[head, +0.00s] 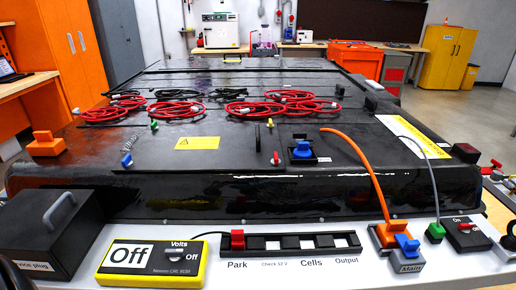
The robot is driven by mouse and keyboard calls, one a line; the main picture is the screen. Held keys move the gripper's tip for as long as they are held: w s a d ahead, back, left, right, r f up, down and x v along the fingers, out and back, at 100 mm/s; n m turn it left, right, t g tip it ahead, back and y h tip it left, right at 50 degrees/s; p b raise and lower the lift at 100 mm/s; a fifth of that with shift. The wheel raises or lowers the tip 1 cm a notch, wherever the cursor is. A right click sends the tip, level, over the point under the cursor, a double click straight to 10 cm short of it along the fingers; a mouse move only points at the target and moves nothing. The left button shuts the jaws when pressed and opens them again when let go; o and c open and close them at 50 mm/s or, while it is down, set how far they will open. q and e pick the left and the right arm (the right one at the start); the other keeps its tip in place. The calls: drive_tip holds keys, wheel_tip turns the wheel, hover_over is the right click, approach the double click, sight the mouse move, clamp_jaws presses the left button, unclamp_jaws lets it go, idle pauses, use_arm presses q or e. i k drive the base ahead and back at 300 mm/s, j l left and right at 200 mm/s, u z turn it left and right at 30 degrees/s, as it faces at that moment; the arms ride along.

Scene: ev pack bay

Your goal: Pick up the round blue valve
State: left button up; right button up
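A blue valve knob (303,149) sits on a small dark plate on top of the black battery pack (250,185), right of the picture's middle. It looks upright and nothing touches it. Its exact shape is hard to make out at this size. A small blue piece (127,160) lies near the pack's left side, and a blue connector (407,244) sits at the front right beside the label "Main". Neither of my grippers shows in the head view.
Red cable coils (250,108) lie across the pack. An orange cable (362,160) arches up right of the valve. In front stand a yellow meter (150,268) reading "Off", a labelled slot strip (300,244) and a dark box (50,230). The pack top around the valve is mostly clear.

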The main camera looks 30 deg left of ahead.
sight(302, 152)
drive_tip(key=u, duration=0.7)
